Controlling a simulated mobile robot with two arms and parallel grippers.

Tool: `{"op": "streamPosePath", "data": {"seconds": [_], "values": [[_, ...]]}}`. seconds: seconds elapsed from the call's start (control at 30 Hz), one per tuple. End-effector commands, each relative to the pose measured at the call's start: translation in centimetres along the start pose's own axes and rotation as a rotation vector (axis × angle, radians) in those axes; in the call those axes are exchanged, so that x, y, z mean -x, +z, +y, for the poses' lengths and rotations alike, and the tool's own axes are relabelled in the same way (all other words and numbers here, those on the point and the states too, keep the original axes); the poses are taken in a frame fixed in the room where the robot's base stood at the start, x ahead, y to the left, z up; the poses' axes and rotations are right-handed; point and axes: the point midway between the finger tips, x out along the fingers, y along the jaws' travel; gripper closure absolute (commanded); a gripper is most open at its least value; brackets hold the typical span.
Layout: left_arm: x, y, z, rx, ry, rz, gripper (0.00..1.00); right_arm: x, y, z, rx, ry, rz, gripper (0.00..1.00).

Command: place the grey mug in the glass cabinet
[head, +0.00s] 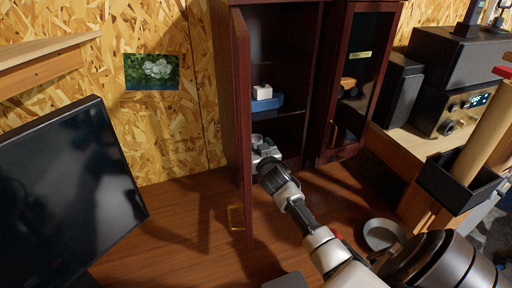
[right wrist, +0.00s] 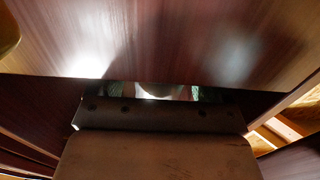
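The glass cabinet (head: 240,60) stands at the back, its left door swung open toward me and its right glass door (head: 357,80) in place. My right arm reaches into the open left side, with the right gripper (head: 262,146) low inside, below the shelf. In the right wrist view, the fingers (right wrist: 158,91) are mostly hidden behind the wrist housing. A pale rounded shape shows between them, too little to tell whether it is the grey mug or whether it is gripped. I cannot make out the mug clearly anywhere. My left gripper is not in view.
A blue item with a white block (head: 264,95) sits on the cabinet shelf. A round grey dish (head: 383,234) lies on the bench right of my forearm. A dark monitor (head: 65,190) stands at left, audio gear (head: 455,115) at right. The open door's edge is close to my arm.

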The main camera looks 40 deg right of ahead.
Motion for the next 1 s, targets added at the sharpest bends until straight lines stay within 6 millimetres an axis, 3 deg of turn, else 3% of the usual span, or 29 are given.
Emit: {"op": "streamPosePath", "data": {"seconds": [0.37, 0.8, 1.0], "values": [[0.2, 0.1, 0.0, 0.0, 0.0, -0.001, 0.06, 0.5, -0.1, 0.0, 0.001, 0.0, -0.002, 0.21], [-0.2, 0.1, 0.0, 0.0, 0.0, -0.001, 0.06, 8.5, -0.1, 0.0, -0.001, 0.0, -0.002, 0.21], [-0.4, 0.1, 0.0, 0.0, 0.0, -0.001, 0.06, 11.2, -0.2, 0.0, 0.0, 0.0, -0.001, 0.21]]}}
